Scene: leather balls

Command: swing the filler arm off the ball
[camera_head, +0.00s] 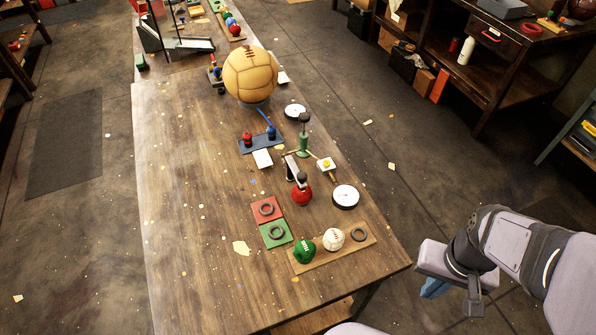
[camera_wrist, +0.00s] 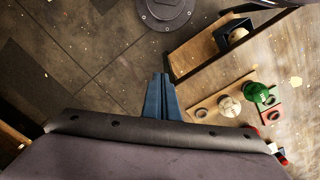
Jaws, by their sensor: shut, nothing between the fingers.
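The filler stand is a green post (camera_head: 303,145) with a dark top on the wooden table. Its pale filler arm (camera_head: 292,167) reaches toward the front, and its dark end is over a red ball (camera_head: 302,196). Whether the end touches the ball is too small to tell. My gripper (camera_head: 433,288) is beyond the table's right edge, well apart from the filler arm and ball. In the wrist view its blue fingers (camera_wrist: 162,95) are together and empty. The filler arm is not clearly visible in the wrist view.
A wooden board (camera_head: 358,244) holds a green ball (camera_head: 304,250), a white ball (camera_head: 333,238) and a dark ring. A white-topped disc (camera_head: 346,195) is right of the red ball. Red and green tiles (camera_head: 268,200) lie left. A big tan ball (camera_head: 250,75) stands behind.

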